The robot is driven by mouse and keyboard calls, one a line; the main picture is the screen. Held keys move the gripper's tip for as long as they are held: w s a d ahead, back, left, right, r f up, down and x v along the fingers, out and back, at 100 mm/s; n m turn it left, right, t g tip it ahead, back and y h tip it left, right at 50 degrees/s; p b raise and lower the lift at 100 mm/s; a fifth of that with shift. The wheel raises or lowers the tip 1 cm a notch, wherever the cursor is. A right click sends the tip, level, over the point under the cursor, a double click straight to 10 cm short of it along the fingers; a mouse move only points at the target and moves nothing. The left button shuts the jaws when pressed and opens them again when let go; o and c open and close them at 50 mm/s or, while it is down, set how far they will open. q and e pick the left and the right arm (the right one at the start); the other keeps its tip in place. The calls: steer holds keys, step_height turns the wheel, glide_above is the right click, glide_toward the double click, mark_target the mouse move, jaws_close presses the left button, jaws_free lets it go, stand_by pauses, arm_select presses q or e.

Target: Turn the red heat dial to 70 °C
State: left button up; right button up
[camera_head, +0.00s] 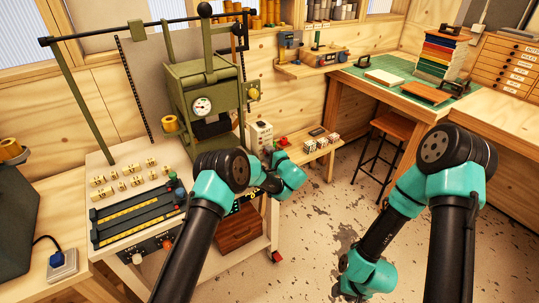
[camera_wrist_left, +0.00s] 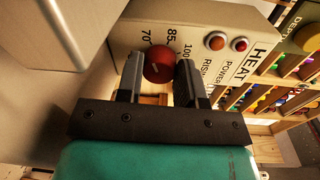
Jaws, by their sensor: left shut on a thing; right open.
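The red heat dial (camera_wrist_left: 158,66) sits on the beige HEAT panel (camera_wrist_left: 205,22) in the left wrist view. My left gripper (camera_wrist_left: 159,72) is shut on the dial, one finger on each side. The numbers 70, 85 and 100 are printed around it. A faint pale mark shows on the dial face, but I cannot tell which number it points at. In the head view my left gripper (camera_head: 274,160) is at the beige box (camera_head: 259,135) beside the green press; the dial is hard to make out there. My right gripper (camera_head: 347,278) is open and empty, low over the floor.
The green press (camera_head: 203,95) stands on a pale cart with type blocks (camera_head: 125,184) and dark racks. Two indicator lamps (camera_wrist_left: 227,43) sit beside the dial. A small wooden shelf (camera_head: 318,150) is right of the box. A stool (camera_head: 390,128) stands under the green-matted bench.

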arm_select(q)
steer(key=shift+n, duration=0.4)
steer(key=o, duration=0.9)
steer(key=v, duration=1.7)
steer(key=shift+s, duration=0.25)
